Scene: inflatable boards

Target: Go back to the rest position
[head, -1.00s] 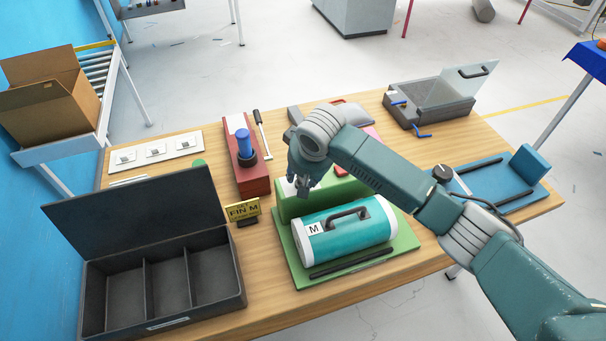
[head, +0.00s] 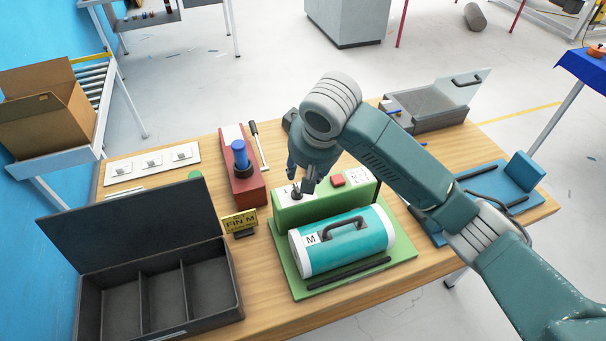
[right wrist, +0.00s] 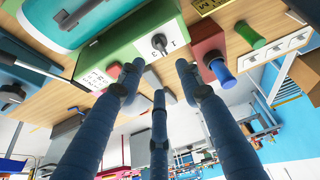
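My right arm reaches in from the right in the head view, over the middle of the wooden table. My right gripper (head: 303,187) hangs above a green control box (head: 315,212) with a black knob, a red button and white labels. Gripper and box overlap in the head view; I cannot tell the exact gap. In the right wrist view the three blue fingers of the right gripper (right wrist: 160,78) are spread apart with nothing between them. The green box (right wrist: 118,42) lies beyond the fingertips. My left gripper is not in view.
A teal cylinder (head: 365,242) marked M lies on a green base in front of the box. An open black case (head: 225,300) stands at left. A red pump with a blue handle (head: 240,152) stands behind. A blue stand (head: 522,172) and a grey bin (head: 440,118) are at right.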

